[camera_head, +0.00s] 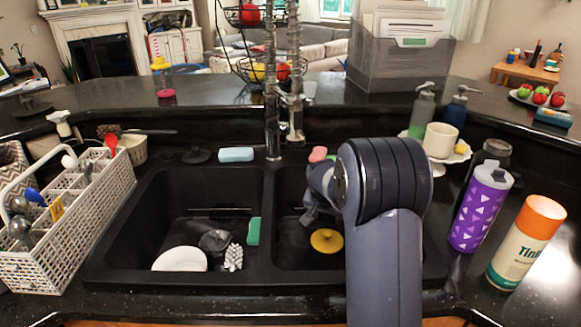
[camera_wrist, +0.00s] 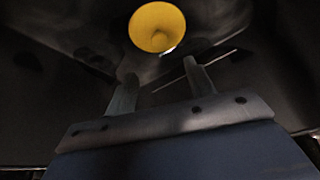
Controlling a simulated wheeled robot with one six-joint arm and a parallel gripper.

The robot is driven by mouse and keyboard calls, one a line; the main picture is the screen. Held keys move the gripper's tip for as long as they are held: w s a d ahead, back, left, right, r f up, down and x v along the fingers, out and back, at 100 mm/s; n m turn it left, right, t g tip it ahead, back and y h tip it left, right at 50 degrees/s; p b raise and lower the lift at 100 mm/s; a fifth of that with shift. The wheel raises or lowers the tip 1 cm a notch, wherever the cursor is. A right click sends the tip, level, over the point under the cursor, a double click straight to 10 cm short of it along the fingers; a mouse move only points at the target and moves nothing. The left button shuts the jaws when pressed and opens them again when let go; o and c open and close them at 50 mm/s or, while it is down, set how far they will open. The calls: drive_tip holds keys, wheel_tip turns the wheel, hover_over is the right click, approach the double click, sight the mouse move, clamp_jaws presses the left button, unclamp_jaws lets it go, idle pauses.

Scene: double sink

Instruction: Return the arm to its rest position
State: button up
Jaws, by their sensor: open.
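My gripper (camera_wrist: 157,80) is open and empty in the wrist view, its two fingers apart over the dark sink. In the head view my arm rises at the front right and bends over the right basin (camera_head: 290,255); the gripper there is mostly hidden behind the arm, with a part of it showing in the basin. A yellow round stopper-like piece (camera_head: 327,241) lies in the right basin below the gripper. It also shows in the wrist view (camera_wrist: 157,27), beyond the fingertips and apart from them.
The left basin holds a white plate (camera_head: 180,259), a white brush (camera_head: 233,257) and a green sponge (camera_head: 254,231) at the divider. A tall faucet (camera_head: 271,90) stands behind. A purple tumbler (camera_head: 480,207) and an orange-capped bottle (camera_head: 525,243) stand right; a white cutlery basket (camera_head: 75,220) stands left.

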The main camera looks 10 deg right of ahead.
sight(328, 233)
drive_tip(key=x, duration=1)
drive_tip(key=shift+w+f, duration=0.1)
drive_tip(key=shift+f, duration=0.25)
drive_tip(key=shift+r+p, duration=0.65)
drive_tip(key=shift+p, duration=0.05)
drive_tip(key=shift+f, duration=0.1)
